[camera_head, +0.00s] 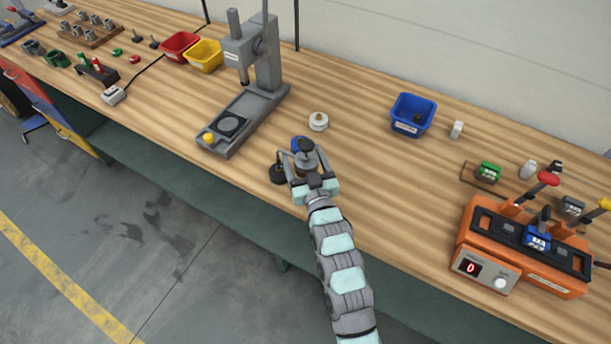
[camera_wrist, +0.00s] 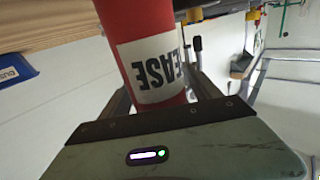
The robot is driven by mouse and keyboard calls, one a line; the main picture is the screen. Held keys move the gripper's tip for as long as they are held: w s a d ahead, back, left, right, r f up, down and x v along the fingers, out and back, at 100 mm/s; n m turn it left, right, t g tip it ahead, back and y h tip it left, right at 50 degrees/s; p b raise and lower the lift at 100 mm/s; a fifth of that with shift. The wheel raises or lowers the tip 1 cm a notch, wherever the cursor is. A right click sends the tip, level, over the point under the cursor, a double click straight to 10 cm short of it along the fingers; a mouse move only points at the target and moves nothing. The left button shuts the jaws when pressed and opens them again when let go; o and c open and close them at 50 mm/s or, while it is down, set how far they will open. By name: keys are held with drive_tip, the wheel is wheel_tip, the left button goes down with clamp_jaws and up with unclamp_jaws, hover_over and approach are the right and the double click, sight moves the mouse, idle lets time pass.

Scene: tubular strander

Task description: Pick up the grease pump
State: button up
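The grease pump (camera_wrist: 152,60) is a red cylinder with a white label reading "GREASE"; it fills the upper middle of the wrist view, its lower end in the picture hidden by my gripper's housing. My gripper (camera_wrist: 162,92) has a dark finger on each side of the red body. Whether the fingers press on it does not show. In the head view my gripper (camera_head: 305,166) is over the bench's front part, around a small upright thing with blue and black parts. The red body is mostly hidden there.
A grey press (camera_head: 258,75) stands behind left, a white round part (camera_head: 318,121) behind. A blue bin (camera_head: 412,112) is to the right, an orange device (camera_head: 517,260) at right front.

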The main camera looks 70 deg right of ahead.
clamp_jaws()
idle(0.6)
drive_tip(key=shift+r, duration=0.1)
